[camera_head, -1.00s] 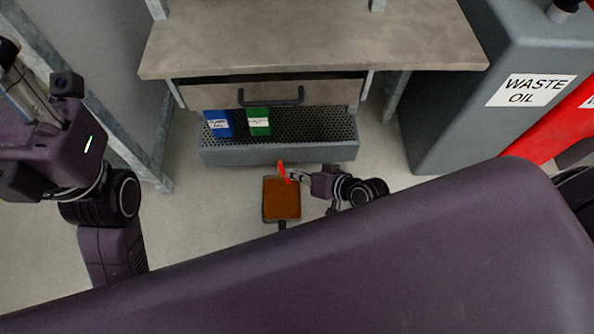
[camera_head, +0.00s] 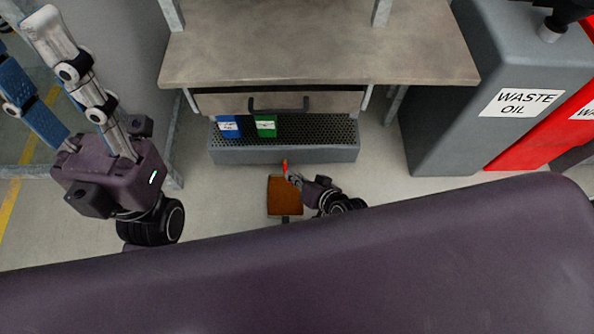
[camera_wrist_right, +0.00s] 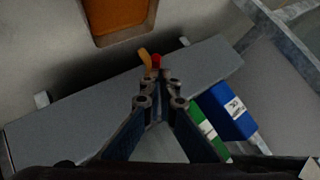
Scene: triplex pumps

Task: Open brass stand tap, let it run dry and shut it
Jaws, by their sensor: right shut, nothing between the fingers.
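The tap's red lever (camera_head: 285,166) shows small in the head view, at the front of the grey perforated trough. In the right wrist view the red part (camera_wrist_right: 156,60) lies just beyond my right fingertips, beside a brass-coloured piece (camera_wrist_right: 145,57). The rest of the tap is hidden or too small to tell. My right gripper (camera_head: 291,178) is shut and empty, close to the lever; I cannot tell whether they touch. In the right wrist view its fingertips (camera_wrist_right: 160,78) are together. My left gripper (camera_head: 22,50) is raised at the upper left, fingers apart, open.
A brown-orange tray (camera_head: 272,205) lies on the floor below the tap. Blue (camera_head: 229,128) and green (camera_head: 266,128) containers stand in the trough (camera_head: 330,155), under the bench (camera_head: 320,50). A grey waste oil tank (camera_head: 440,130) stands right. Floor at left is free.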

